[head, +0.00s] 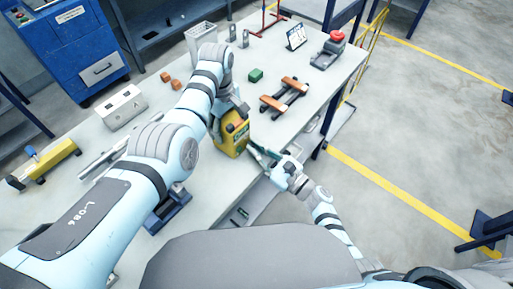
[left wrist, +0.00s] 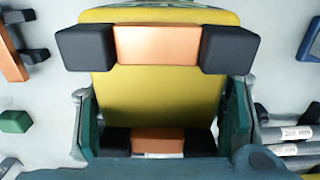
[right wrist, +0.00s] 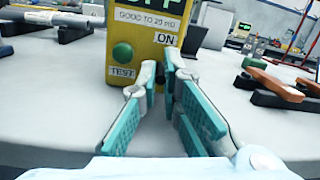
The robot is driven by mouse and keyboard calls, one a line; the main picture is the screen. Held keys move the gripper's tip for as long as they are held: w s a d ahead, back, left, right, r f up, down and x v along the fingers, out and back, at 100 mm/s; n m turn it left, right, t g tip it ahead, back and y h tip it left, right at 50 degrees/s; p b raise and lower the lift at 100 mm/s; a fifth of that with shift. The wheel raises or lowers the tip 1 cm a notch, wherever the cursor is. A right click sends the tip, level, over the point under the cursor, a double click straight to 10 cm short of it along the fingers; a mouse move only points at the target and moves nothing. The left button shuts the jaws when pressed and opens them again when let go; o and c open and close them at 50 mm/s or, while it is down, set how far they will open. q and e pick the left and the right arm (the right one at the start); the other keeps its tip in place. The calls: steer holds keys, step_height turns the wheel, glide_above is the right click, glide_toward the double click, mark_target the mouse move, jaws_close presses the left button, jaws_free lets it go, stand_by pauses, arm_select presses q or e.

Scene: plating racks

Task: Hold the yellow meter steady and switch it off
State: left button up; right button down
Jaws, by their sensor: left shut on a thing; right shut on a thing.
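The yellow meter (head: 232,140) stands upright near the table's front edge. My left gripper (head: 231,112) comes from above and is shut on the meter's body. In the left wrist view its green-padded fingers flank the yellow meter (left wrist: 160,92), which has orange and black blocks on it. In the right wrist view the meter (right wrist: 146,50) shows a lit green display, a round green button (right wrist: 122,52) over a TEST label, and an ON label. My right gripper (right wrist: 165,82) has its fingertips close together at the front below ON. The switch between them is hidden.
A green block (head: 256,75) and an orange-and-black rack (head: 285,96) lie beyond the meter. A red-buttoned device (head: 328,50) and a small screen (head: 296,37) stand farther back. A white box (head: 122,107) and a yellow tool (head: 45,164) are at left.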

steer(key=c, duration=2)
jaws_free()
steer(key=v, duration=1.2)
steer(key=shift+s+d, duration=0.1)
